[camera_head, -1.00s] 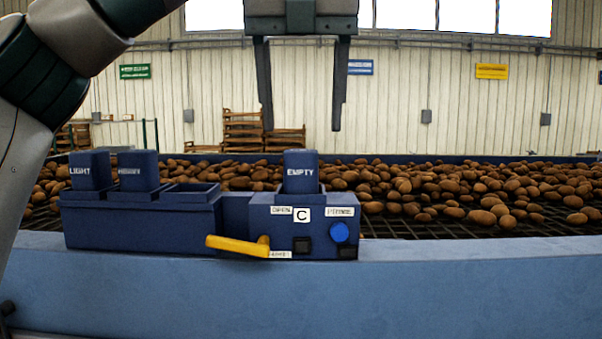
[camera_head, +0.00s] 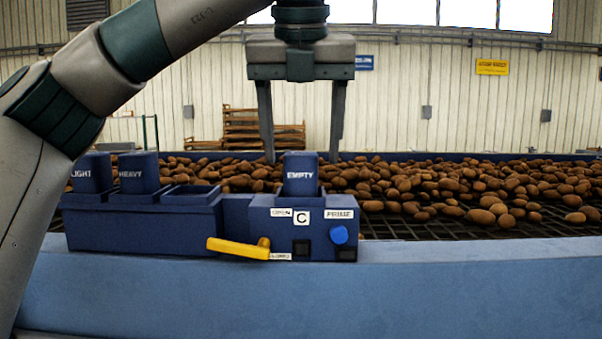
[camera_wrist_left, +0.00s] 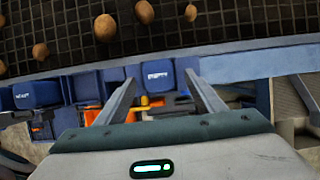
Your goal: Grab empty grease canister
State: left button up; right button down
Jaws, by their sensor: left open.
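The blue canister labelled EMPTY (camera_head: 300,176) stands upright in the right part of the blue dispenser unit (camera_head: 235,215) on the ledge. It also shows in the left wrist view (camera_wrist_left: 158,76), between and beyond the fingers. My left gripper (camera_head: 303,158) is open, fingers pointing down. The fingers appear apart from the canister. Canisters labelled LIGHT (camera_head: 92,173) and HEAVY (camera_head: 138,172) stand in slots at the left of the unit, beside an empty slot (camera_head: 190,193). My right gripper is out of view.
A yellow lever (camera_head: 238,247) and a blue PRIME knob (camera_head: 339,235) are on the unit's front. Behind lies a dark grate (camera_head: 420,228) with many potatoes. The blue ledge (camera_head: 480,252) to the right is clear.

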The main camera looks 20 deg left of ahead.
aim_at(301, 154)
pick_arm(q)
jog(key=shift+p+x, duration=0.5)
jog(key=shift+x, duration=0.25)
jog(key=shift+p+x, duration=0.3)
jog(key=shift+x, duration=0.95)
jog(key=shift+a, duration=0.1)
jog(key=c, duration=1.1)
